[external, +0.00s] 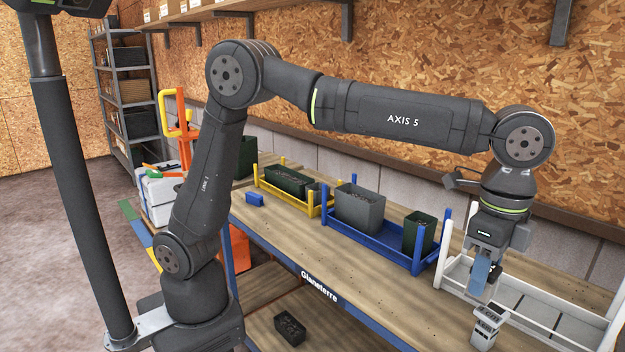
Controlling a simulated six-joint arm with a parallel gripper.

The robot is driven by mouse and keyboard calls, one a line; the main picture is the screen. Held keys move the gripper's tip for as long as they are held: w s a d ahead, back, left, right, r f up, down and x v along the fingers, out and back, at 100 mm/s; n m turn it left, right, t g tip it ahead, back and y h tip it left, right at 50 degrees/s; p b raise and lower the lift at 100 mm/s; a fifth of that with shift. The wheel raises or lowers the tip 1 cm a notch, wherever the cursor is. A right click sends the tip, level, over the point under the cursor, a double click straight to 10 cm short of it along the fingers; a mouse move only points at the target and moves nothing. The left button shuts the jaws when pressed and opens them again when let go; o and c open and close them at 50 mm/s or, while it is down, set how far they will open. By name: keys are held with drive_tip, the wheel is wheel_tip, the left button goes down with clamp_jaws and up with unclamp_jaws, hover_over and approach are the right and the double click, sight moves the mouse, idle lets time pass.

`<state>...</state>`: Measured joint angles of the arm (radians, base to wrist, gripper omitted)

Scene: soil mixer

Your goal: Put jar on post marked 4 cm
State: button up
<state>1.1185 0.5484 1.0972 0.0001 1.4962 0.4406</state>
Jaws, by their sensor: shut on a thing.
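My gripper (482,272) hangs down at the right, over the near edge of the bench and the left end of a white tray. A small blue piece (479,273) shows between its jaws, which are shut on it. The picture is too small to tell whether this is the jar. Just below stands a small pale grey block (488,323) with a dark marking that I cannot read. I cannot tell whether it touches the held piece. No post with a readable 4 cm mark shows.
The white divided tray (543,318) lies at the right. A blue rack (372,240) holds a grey bin (360,208) and a dark green bin (420,232). A yellow rack (290,199) stands farther back. The bench (330,262) is clear in front of the racks.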

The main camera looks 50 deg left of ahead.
drive_tip(key=shift+d+r, duration=0.35)
drive_tip(key=shift+d, duration=0.3)
drive_tip(key=w+f, duration=0.2)
drive_tip(key=w, duration=0.1)
drive_tip(key=w+f, duration=0.2)
drive_tip(key=w, duration=0.2)
drive_tip(key=w+a+f, duration=0.1)
drive_tip(key=w+f, duration=0.1)
drive_tip(key=w, duration=0.2)
drive_tip(key=shift+f, duration=0.4)
hover_over(493, 310)
drive_tip(key=shift+f, duration=2.05)
drive_tip(key=shift+f, duration=0.15)
drive_tip(key=o, duration=1)
wheel_tip(493, 310, up, 12)
drive_tip(key=shift+r, duration=0.2)
